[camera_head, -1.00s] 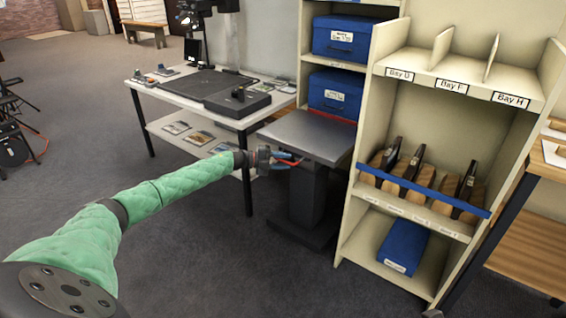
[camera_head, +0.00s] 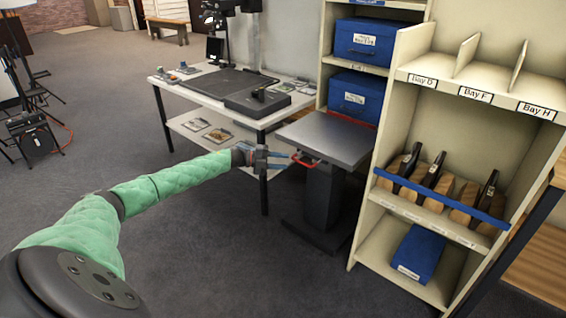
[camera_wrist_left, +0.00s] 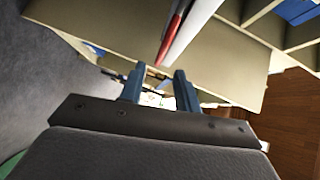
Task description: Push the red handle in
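The red handle (camera_head: 304,160) is a small loop at the near left edge of the grey platform (camera_head: 318,138), which stands on a dark column. My left gripper (camera_head: 287,160) is just left of the handle in the head view, its blue fingers pointing at it. In the left wrist view the two fingers (camera_wrist_left: 158,78) are apart, with nothing visibly held between them. A red strip (camera_wrist_left: 172,36) beside a pale edge shows beyond them; I cannot tell whether it is the handle. Contact between fingers and handle cannot be made out. My right gripper is out of view.
A white table (camera_head: 163,84) with equipment stands behind my left arm. A cream shelf (camera_head: 378,170) with blue boxes and wooden items stands close to the platform's right. Grey floor (camera_head: 190,235) in front is clear.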

